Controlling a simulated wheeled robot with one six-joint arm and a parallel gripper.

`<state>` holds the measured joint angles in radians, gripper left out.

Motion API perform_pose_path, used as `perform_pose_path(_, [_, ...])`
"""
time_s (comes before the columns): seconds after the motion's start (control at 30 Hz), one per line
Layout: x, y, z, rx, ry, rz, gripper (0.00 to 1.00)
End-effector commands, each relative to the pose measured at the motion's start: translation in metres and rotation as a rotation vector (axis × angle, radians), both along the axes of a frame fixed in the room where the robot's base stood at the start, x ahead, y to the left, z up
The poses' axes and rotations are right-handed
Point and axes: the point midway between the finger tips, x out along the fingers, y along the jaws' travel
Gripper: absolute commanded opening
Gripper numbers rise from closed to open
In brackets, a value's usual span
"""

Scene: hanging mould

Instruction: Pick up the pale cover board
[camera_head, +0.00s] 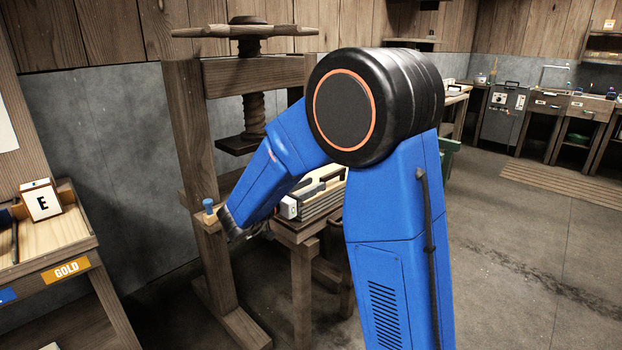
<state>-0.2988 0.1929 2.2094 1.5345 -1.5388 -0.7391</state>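I cannot pick out a pale cover board with certainty. A stack of pale and dark flat pieces (322,196) lies on the low wooden bench by the screw press, partly hidden behind my blue arm. Whether the cover board is among them cannot be told. My gripper (245,229) is at the end of the arm, low at the left edge of this bench, to the left of the stack. Its fingers are mostly hidden, so neither their opening nor anything between them shows.
A wooden screw press (255,75) stands behind my arm, its plate raised. A small blue-topped peg (209,206) is beside my gripper. Open floor lies at right.

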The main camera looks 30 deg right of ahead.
Motion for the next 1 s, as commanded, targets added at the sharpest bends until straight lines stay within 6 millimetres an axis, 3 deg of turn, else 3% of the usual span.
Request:
perform_pose_path(0.3, [0.016,-0.045,0.000,0.000,-0.001,-0.002,0.33])
perform_pose_path(0.67, [0.023,-0.061,0.000,0.000,0.000,0.000,0.33])
perform_pose_path(1.0, [0.038,-0.098,0.000,0.003,0.001,0.000,0.33])
